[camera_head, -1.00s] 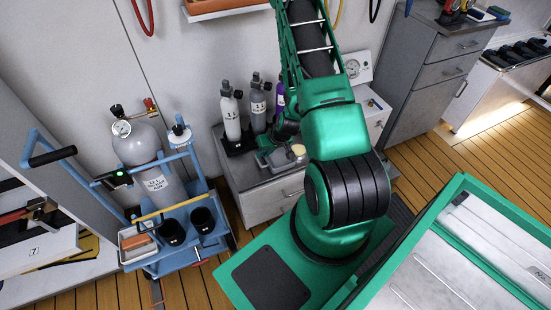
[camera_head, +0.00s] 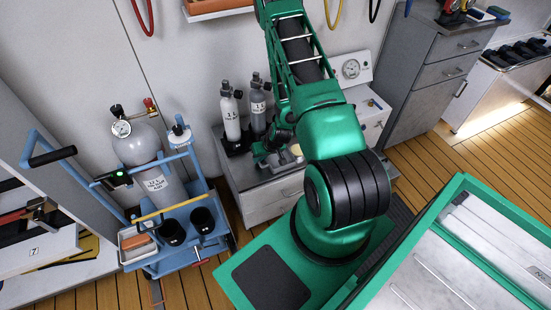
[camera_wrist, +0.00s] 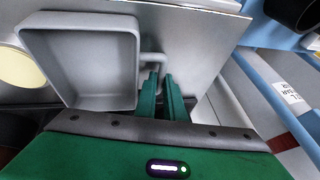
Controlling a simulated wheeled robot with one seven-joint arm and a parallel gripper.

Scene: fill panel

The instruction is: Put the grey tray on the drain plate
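The grey tray (camera_wrist: 85,62) is a shallow rectangular dish with a loop handle on its right side in the wrist view. It lies on the grey cabinet top (camera_wrist: 205,40). My gripper (camera_wrist: 161,76) has its two green fingers at the handle, with a narrow gap between the tips. I cannot tell whether they press on the handle. In the head view my gripper (camera_head: 266,150) is low over the cabinet, and the tray is mostly hidden. I cannot identify the drain plate for sure.
A cream disc (camera_wrist: 18,68) lies left of the tray. A white bottle (camera_head: 230,115) and a grey bottle (camera_head: 258,105) stand behind my gripper. A gauge (camera_head: 352,68) is at the right. A blue cart (camera_head: 165,262) with a gas cylinder (camera_head: 150,165) stands left of the cabinet.

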